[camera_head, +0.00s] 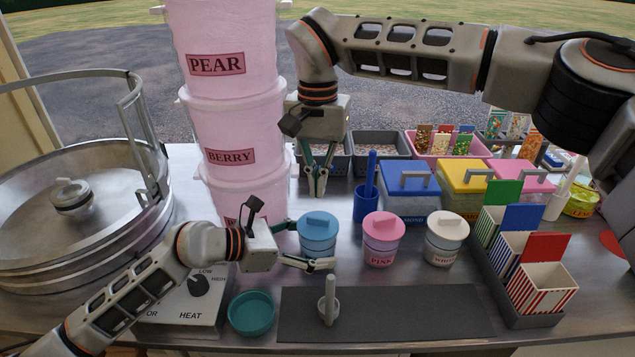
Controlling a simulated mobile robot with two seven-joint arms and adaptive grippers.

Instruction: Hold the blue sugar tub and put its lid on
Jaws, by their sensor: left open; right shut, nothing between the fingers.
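The blue sugar tub (318,250) stands on the steel counter, left of the pink tub. Its blue lid (318,222), with a raised bar handle, sits on top of it and looks level. Whether it is fully seated I cannot tell. My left gripper (312,246) is open around the tub from the left, one finger on the near side and the other on the far side, partly hidden. Whether the fingers touch the tub I cannot tell. My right gripper (317,188) is shut and empty, pointing down above and behind the tub, clear of the lid.
Lidded pink (381,250) and white (446,247) tubs stand to the right. A blue cup (366,206) with a blue stick is close behind. A teal dish (251,313) and a dark mat (430,315) with a scoop (329,305) lie in front. Stacked pink buckets (235,125) rise left.

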